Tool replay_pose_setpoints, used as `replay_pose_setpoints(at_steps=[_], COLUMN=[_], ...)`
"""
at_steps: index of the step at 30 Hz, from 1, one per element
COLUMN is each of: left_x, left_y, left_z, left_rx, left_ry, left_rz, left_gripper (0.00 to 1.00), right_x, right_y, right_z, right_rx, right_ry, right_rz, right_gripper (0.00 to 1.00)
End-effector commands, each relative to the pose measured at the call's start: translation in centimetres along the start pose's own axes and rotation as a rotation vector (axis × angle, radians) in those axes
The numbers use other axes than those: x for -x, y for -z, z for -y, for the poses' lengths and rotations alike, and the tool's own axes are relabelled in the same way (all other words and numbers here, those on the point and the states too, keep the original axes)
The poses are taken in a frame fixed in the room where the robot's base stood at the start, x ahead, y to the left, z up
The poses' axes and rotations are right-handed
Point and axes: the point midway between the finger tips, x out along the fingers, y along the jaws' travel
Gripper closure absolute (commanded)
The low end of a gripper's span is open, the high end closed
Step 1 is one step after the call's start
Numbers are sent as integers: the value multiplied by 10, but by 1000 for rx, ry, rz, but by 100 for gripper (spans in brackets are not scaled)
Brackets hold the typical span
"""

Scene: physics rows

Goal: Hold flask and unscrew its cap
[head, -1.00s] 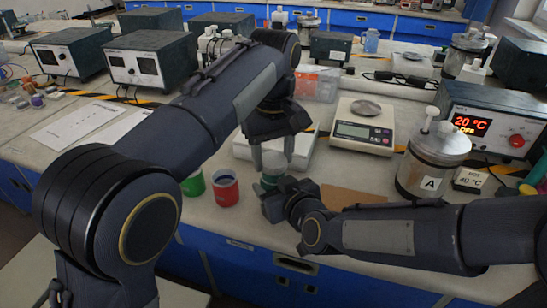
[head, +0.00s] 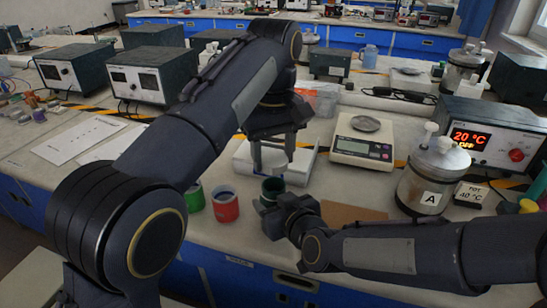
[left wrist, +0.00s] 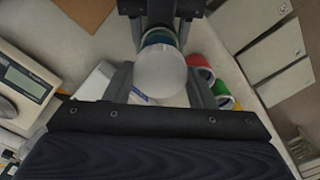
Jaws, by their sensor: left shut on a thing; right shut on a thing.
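The flask (head: 272,187) is teal-green and stands upright, with a dark open mouth showing at its top. My right gripper (head: 273,208) is shut on the flask from the front right; its fingers partly cover it. My left gripper (head: 273,158) points down just above the flask, with its fingers around the whitish cap (head: 272,157). In the left wrist view the round white cap (left wrist: 160,72) sits between the left fingers, with part of the teal flask (left wrist: 158,37) behind it. A gap shows between cap and flask in the head view.
A red cup (head: 225,205) and a green cup (head: 194,198) stand left of the flask. A white tray (head: 245,164) lies behind it. A brown board (head: 352,215), a scale (head: 362,146) and a lidded jar (head: 432,178) are to the right.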

Motion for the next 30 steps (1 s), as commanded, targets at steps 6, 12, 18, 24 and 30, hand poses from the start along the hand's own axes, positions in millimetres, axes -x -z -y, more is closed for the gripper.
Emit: replay_pose_setpoints(at_steps=[6, 12, 18, 24, 30], left_x=[0, 0, 3, 16, 33], left_y=[0, 0, 0, 0, 0], left_z=[0, 0, 0, 0, 0], left_rx=[0, 0, 0, 0, 0], left_ry=[0, 0, 0, 0, 0], left_rz=[0, 0, 0, 0, 0], left_gripper=[77, 77, 77, 77, 77], right_x=[0, 0, 8, 44, 87], right_y=[1, 0, 2, 5, 5], right_z=[0, 0, 0, 0, 0], right_rx=[0, 0, -1, -1, -1], right_ry=[0, 0, 0, 2, 2], right_rz=[-1, -1, -3, -4, -3], right_gripper=[24, 20, 20, 20, 20])
